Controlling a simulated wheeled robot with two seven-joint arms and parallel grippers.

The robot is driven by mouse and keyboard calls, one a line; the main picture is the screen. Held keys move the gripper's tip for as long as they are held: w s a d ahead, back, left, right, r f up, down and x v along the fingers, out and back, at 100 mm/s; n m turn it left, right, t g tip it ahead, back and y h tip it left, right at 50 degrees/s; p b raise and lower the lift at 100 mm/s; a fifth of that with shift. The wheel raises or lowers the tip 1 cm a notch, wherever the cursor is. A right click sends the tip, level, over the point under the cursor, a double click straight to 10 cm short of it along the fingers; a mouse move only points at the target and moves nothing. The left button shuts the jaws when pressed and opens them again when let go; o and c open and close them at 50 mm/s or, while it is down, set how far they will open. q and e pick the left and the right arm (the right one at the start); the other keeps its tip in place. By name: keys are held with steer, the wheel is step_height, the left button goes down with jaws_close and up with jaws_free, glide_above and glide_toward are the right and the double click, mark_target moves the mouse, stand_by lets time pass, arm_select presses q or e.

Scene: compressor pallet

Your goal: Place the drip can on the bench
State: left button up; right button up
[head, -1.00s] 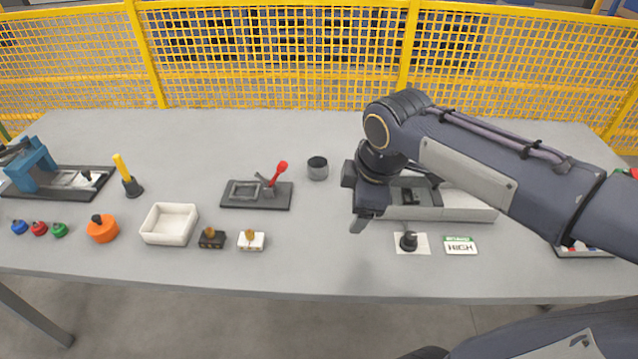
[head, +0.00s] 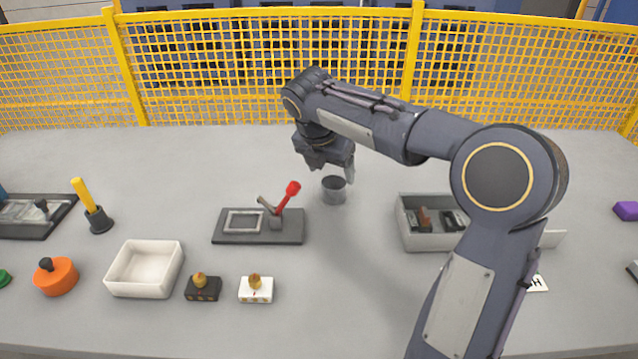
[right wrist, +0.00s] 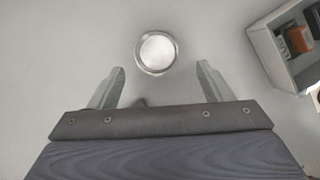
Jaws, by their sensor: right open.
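The drip can, a small grey metal cup (head: 334,191), stands upright on the grey bench (head: 360,290), just behind and right of the red-lever fixture. In the right wrist view the can (right wrist: 157,53) shows from above as a round, light disc with a rim. My left gripper is not in view.
A dark plate with a red lever (head: 292,189) sits left of the can. An open grey box with parts (head: 425,240) stands to the right. A white tray (head: 146,268), an orange knob (head: 56,276) and two small blocks are nearer the front. A yellow mesh fence (head: 270,70) runs behind.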

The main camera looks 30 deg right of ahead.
mark_target(333, 185)
steer(key=shift+b+x, duration=0.4)
steer(key=shift+x, duration=0.8)
steer(key=b+x, duration=0.1)
steer(key=x, duration=0.1)
steer(key=b+x, duration=0.1)
steer(key=x, duration=0.2)
steer(key=shift+w+a+f, duration=0.1)
steer(key=shift+w+f, duration=0.15)
steer(key=shift+f, duration=0.05)
steer(key=c, duration=1.1)
steer(key=shift+r, duration=0.15)
steer(key=shift+r, duration=0.2)
step_height(333, 185, up, 3)
steer(key=shift+s+a+r+p, duration=0.1)
steer(key=shift+s+r+p, duration=0.15)
steer(key=shift+p, duration=0.75)
steer(key=s+a+r, duration=0.2)
steer(key=s+r, duration=0.1)
steer(key=s+a+r+p, duration=0.1)
steer(key=s+a+r, duration=0.2)
steer(key=s, duration=0.1)
steer(key=s+a+r+p, duration=0.1)
steer(key=s+a+r, duration=0.2)
steer(key=s, duration=0.1)
